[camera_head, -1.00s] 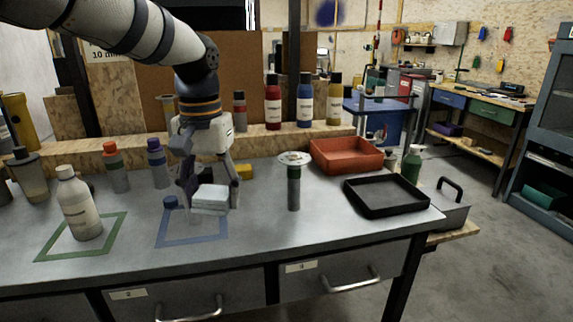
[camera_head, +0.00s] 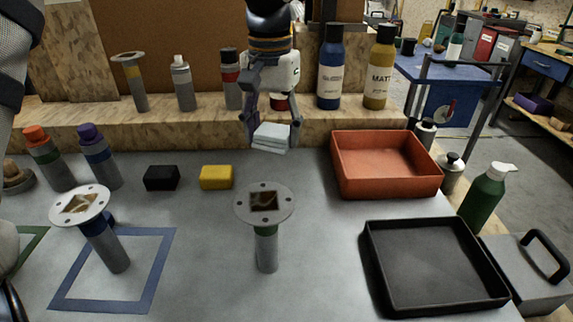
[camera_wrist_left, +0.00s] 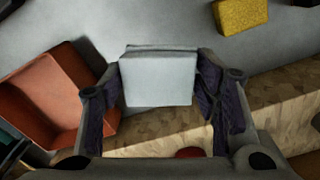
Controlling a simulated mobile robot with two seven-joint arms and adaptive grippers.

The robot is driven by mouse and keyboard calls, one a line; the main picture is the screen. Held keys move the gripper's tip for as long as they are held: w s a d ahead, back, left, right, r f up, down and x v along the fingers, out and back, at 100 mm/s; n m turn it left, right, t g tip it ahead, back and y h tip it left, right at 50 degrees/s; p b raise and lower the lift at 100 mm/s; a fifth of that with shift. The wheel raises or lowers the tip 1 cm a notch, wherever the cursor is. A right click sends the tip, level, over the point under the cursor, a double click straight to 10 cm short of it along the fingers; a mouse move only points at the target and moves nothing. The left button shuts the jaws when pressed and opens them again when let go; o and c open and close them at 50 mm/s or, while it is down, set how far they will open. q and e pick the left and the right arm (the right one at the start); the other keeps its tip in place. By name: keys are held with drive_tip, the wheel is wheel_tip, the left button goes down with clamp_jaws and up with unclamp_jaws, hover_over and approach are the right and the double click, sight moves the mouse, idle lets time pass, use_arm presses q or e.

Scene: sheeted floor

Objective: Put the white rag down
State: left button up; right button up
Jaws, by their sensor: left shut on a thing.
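The white rag (camera_head: 270,139), a folded pale block, is held between the fingers of my left gripper (camera_head: 271,128). In the head view it hangs in front of the wooden ledge at the back of the bench, left of the red tray (camera_head: 385,185). In the left wrist view the rag (camera_wrist_left: 158,80) sits between the two dark fingers of the gripper (camera_wrist_left: 160,95), with grey bench top beyond it. The rag appears clear of the bench; its exact height is hard to tell. My right gripper is not in view.
A flanged post (camera_head: 265,235) stands in front of the rag, another (camera_head: 105,240) at the blue outline (camera_head: 160,270). A yellow block (camera_head: 216,177) and black block (camera_head: 161,178) lie nearby. A black tray (camera_head: 435,265) is front right. Bottles, including a blue one (camera_head: 329,70), line the ledge.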

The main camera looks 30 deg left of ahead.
sight(271, 132)
use_arm(q)
drive_tip(key=f, duration=0.8)
drive_tip(key=shift+s, duration=0.4)
drive_tip(key=shift+f, duration=0.25)
drive_tip(key=shift+f, duration=0.1)
drive_tip(key=o, duration=1)
drive_tip(key=shift+w, duration=0.1)
wheel_tip(271, 132, up, 12)
drive_tip(key=shift+r, duration=0.1)
